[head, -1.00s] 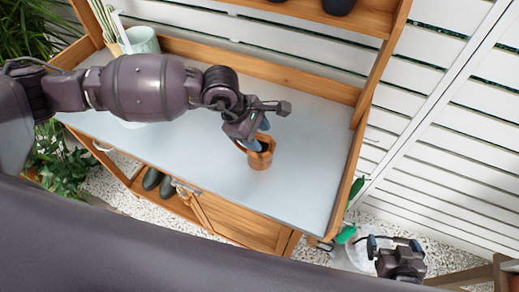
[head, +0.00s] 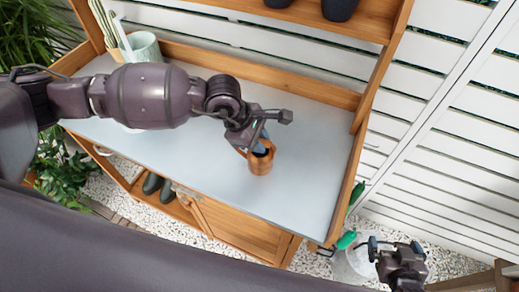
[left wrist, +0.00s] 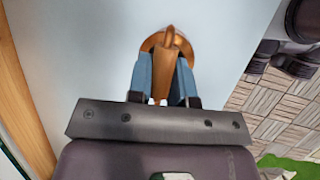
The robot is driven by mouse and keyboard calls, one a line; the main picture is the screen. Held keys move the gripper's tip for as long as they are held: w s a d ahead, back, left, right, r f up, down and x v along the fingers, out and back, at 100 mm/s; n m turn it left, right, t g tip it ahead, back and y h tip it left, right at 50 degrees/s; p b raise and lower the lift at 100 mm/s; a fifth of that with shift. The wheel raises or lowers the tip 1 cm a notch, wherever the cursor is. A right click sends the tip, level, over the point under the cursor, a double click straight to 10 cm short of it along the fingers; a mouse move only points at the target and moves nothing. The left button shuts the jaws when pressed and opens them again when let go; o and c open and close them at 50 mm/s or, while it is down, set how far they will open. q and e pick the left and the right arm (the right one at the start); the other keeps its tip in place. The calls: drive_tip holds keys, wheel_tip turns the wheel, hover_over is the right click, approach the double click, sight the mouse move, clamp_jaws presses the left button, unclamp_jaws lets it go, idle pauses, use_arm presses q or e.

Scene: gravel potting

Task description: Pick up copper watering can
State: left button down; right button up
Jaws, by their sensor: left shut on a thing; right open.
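The copper watering can (head: 261,162) stands on the grey bench top (head: 310,150), right of the middle. It looks upright in the head view. My left gripper (head: 262,145) is at the can, its blue fingers shut on a part of it. In the left wrist view, the copper can (left wrist: 168,42) shows between and beyond the two fingers of my left gripper (left wrist: 166,78). The fingers hide part of it. My right gripper (head: 385,247) is open and empty, off the bench at the lower right.
A pale green pot (head: 143,46) with sticks stands at the back left of the bench. Dark pots sit on the shelf (head: 300,12) above. A white bucket (head: 352,265) and a green-handled thing (head: 346,240) are by the right gripper. The bench's right side is clear.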

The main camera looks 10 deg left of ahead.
use_arm(q)
drive_tip(key=shift+r, duration=0.5)
wheel_tip(320, 180, up, 19)
drive_tip(key=b, duration=0.1)
use_arm(e)
drive_tip(key=shift+s+f, duration=0.3)
drive_tip(key=shift+f, duration=0.2)
drive_tip(key=shift+s+f, duration=0.25)
drive_tip(key=shift+f, duration=0.2)
use_arm(q)
drive_tip(key=shift+r, duration=0.15)
drive_tip(key=shift+r+p, duration=0.7)
drive_tip(key=shift+r, duration=2.2)
use_arm(e)
drive_tip(key=shift+w+r, duration=0.1)
drive_tip(key=shift+r, duration=0.8)
